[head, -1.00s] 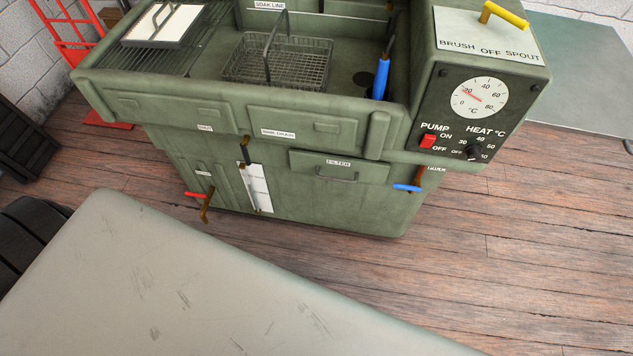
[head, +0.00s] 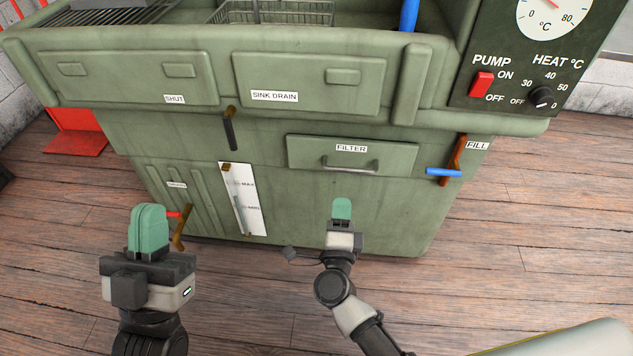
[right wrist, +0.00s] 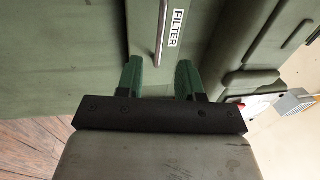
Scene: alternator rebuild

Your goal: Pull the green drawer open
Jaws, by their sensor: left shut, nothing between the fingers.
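The green drawer (head: 305,152), labelled FILTER, is set in the front of the green washing cabinet and looks shut. Its metal bar handle (head: 350,165) runs sideways below the label; in the right wrist view the handle (right wrist: 161,32) appears upright, ahead of the fingertips and in line with the gap between them. My right gripper (head: 342,205) is below the handle in the head view; the right wrist view shows its green fingers (right wrist: 161,75) apart and empty, clear of the handle. My left gripper (head: 148,212) is shut and empty, in front of the cabinet's lower left.
A blue-handled FILL valve (head: 443,171) sticks out right of the drawer. A dark lever (head: 230,128), a level gauge (head: 243,200) and a red-handled drain valve (head: 178,225) are to its left. The sink ledge (head: 300,112) overhangs above. Wooden floor is clear in front.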

